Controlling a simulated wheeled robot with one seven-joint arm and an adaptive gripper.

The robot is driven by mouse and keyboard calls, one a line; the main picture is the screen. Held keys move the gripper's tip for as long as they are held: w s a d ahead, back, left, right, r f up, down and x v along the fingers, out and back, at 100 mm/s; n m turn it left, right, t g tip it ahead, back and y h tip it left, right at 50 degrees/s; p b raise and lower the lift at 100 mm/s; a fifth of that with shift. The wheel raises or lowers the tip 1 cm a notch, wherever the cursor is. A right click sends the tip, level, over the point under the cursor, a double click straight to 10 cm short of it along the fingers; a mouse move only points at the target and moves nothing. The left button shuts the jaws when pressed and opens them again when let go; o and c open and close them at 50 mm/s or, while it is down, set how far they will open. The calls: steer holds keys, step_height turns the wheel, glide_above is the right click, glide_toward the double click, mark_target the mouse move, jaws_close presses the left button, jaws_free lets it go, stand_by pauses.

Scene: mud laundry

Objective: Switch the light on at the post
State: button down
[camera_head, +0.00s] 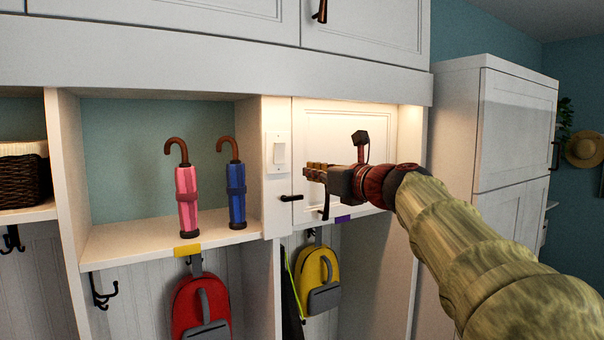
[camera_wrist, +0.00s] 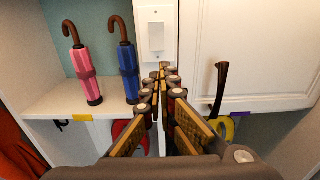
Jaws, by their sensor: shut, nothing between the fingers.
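The white light switch (camera_head: 279,152) is a rocker on a plate on the white post between the open cubby and the cabinet door. It also shows in the wrist view (camera_wrist: 156,36), just beyond my fingertips. I cannot tell which way the rocker is tipped. My gripper (camera_head: 309,172) is shut and empty, to the right of and slightly below the switch in the head view. In the wrist view its fingertips (camera_wrist: 163,69) lie just below the rocker. They look apart from it, though contact is hard to judge. A warm glow lights the top of the cabinet door.
A white cabinet door (camera_head: 340,116) with a dark handle (camera_head: 291,198) is right of the post. Pink (camera_head: 187,198) and blue (camera_head: 236,195) umbrellas stand in the left cubby. Red (camera_head: 200,306) and yellow (camera_head: 317,279) backpacks hang below. A basket (camera_head: 22,178) sits far left.

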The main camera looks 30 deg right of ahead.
steer(key=shift+s+f, duration=0.35)
steer(key=shift+s, duration=0.25)
steer(key=shift+s+r, duration=0.1)
steer(key=shift+s, duration=0.1)
steer(key=shift+w, duration=0.1)
